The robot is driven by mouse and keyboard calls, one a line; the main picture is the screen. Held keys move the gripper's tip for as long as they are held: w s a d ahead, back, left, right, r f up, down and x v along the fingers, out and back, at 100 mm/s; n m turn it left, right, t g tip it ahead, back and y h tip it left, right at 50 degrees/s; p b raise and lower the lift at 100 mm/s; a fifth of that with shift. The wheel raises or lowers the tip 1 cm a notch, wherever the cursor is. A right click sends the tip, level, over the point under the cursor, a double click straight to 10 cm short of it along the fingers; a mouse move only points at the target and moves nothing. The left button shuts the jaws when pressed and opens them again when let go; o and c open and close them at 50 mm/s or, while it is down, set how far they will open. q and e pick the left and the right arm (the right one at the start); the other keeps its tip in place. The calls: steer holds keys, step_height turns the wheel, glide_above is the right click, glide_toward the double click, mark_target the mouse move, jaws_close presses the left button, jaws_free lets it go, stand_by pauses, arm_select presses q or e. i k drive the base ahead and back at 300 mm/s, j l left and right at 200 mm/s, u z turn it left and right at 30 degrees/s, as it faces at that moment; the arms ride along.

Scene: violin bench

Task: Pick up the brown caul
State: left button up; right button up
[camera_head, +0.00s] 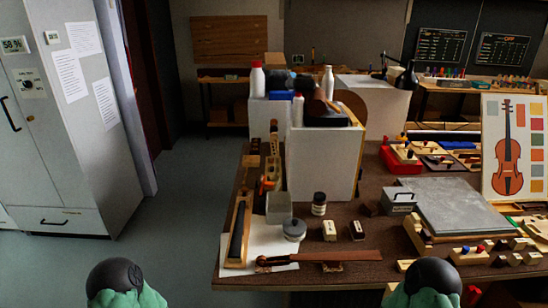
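A small dark brown block (356,231) with a lighter patch on top stands on the bench, right of a cream block (329,231); it looks like the brown caul, though I cannot be sure. Another small dark brown piece (370,209) lies just behind it to the right. Only green and black parts of my two arms show at the bottom edge, left and right. Neither gripper's fingers are in view.
A violin neck (322,257) lies along the bench's front edge (240,283). A grey slab (452,207) is at right. Floor at left is clear.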

mark_target(424, 234)
steer(key=z, duration=1.3)
